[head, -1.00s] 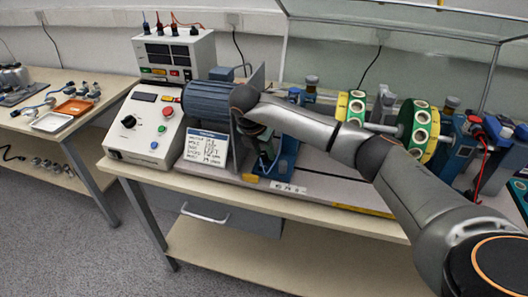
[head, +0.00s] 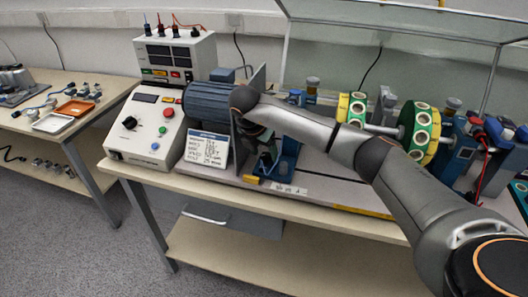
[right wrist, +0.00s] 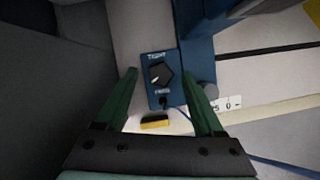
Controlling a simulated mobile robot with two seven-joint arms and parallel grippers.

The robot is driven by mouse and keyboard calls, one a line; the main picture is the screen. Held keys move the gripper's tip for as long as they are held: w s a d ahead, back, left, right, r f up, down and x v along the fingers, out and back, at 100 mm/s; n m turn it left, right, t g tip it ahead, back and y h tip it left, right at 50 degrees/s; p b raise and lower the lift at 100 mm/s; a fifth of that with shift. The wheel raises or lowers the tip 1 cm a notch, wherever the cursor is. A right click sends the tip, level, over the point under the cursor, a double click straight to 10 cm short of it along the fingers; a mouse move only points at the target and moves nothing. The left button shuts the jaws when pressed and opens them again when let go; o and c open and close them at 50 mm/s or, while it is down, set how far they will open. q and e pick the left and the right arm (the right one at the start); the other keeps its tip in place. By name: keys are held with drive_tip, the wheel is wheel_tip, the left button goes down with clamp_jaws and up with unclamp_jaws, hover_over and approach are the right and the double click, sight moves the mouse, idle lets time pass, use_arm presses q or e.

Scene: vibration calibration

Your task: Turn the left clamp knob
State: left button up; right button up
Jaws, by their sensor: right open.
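The left clamp is a blue block (head: 288,163) on the bench rig, partly behind my right arm in the head view. In the right wrist view its blue face (right wrist: 151,94) carries the words TIGHT and FREE. The black clamp knob (right wrist: 161,75) sits between those words, with a light pointer mark toward the lower left. My right gripper (right wrist: 159,73) is open, with its green fingers on either side of the knob. A gap shows on both sides. The knob is not clearly visible in the head view. My left gripper is out of view.
A blue-grey motor (head: 210,103) and an instruction card (head: 207,149) stand left of the clamp. A control box (head: 143,128) is farther left. The shaft with green-yellow discs (head: 419,130) lies to the right. A clear guard (head: 420,55) stands open behind. A side table (head: 50,95) holds trays.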

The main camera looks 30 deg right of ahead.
drive_tip(key=v, duration=1.2)
drive_tip(key=shift+r, duration=0.25)
drive_tip(key=shift+a, duration=0.15)
